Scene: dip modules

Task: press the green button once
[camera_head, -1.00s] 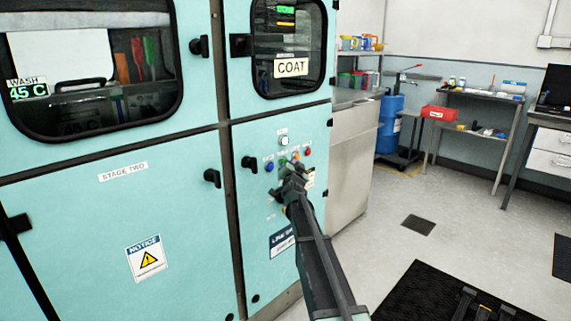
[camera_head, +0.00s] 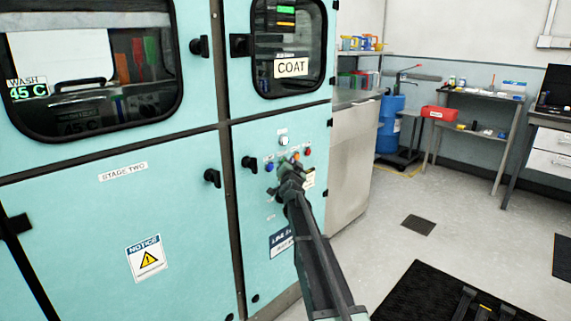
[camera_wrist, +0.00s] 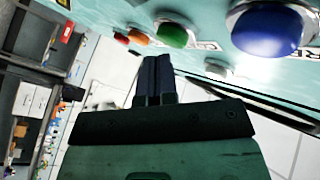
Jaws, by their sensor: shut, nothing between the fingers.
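The green button (camera_wrist: 173,33) sits on the turquoise cabinet panel, between a blue button (camera_wrist: 268,30) and an orange button (camera_wrist: 138,38) in the wrist view. My gripper (camera_wrist: 157,58) is shut and empty, its fingertips just below the green button in that picture. A small gap seems to show between them, but I cannot tell the exact distance. In the head view my gripper (camera_head: 288,168) is in front of the button row and largely covers the green button.
A red button (camera_head: 308,153) ends the row, and a white button (camera_head: 284,141) sits above it. A black door handle (camera_head: 249,163) is left of the gripper. A grey metal cabinet (camera_head: 350,165) stands to the right. The floor beyond is mostly clear.

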